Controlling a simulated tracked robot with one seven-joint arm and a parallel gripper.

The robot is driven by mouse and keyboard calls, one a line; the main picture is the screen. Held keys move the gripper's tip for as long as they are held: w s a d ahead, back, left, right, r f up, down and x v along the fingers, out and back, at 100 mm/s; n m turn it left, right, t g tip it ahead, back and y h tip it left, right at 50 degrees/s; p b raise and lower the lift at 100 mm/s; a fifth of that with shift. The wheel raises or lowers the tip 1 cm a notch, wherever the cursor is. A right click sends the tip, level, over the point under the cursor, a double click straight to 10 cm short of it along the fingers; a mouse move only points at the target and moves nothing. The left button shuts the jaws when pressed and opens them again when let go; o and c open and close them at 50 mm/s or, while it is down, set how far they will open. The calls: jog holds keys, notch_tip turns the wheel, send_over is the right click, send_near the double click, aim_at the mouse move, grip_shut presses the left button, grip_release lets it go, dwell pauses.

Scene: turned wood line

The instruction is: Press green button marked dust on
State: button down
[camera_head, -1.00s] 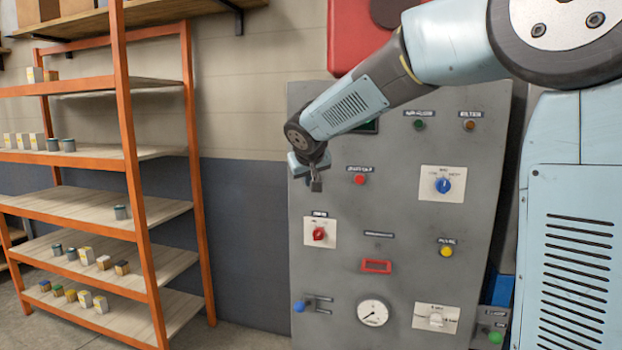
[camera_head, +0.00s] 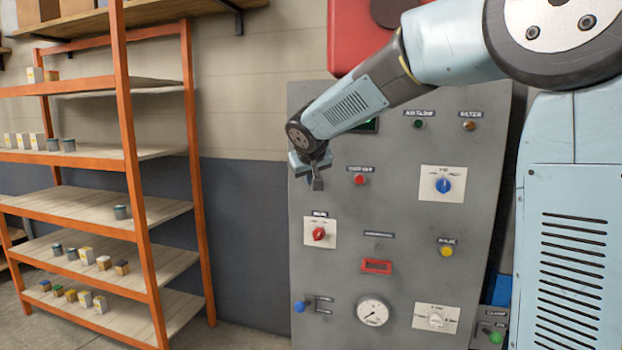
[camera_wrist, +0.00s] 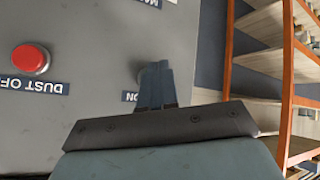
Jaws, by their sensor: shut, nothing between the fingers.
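My gripper (camera_head: 317,183) is shut and empty, in front of the upper left part of the grey control panel (camera_head: 400,215). In the wrist view its closed fingertips (camera_wrist: 156,72) lie over the panel beside a label ending in "ON" (camera_wrist: 130,96). A grey round rim (camera_wrist: 140,75) shows just left of the fingers. The green face of the dust on button is hidden in both views, and I cannot tell whether the fingers touch it. The red dust off button (camera_wrist: 30,59) is to the left in the wrist view; it also shows in the head view (camera_head: 359,180).
The panel also carries a green button (camera_head: 419,124), a blue knob (camera_head: 443,186), a red knob (camera_head: 319,234), a yellow button (camera_head: 446,251) and a gauge (camera_head: 373,312). An orange-framed shelf (camera_head: 129,150) stands to the left. Wall lies between.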

jog(key=shift+w+d, duration=0.1)
jog(key=shift+w, duration=0.25)
dwell(0.7)
jog(key=shift+s, duration=0.15)
dwell(0.3)
jog(key=shift+s+a, duration=0.25)
jog(key=shift+s, duration=0.35)
jog(key=shift+s, duration=0.15)
jog(key=s, duration=0.1)
jog(key=s+a, duration=0.1)
jog(key=s, duration=0.2)
jog(key=shift+s+a, duration=0.2)
jog(key=shift+a, duration=0.15)
dwell(0.5)
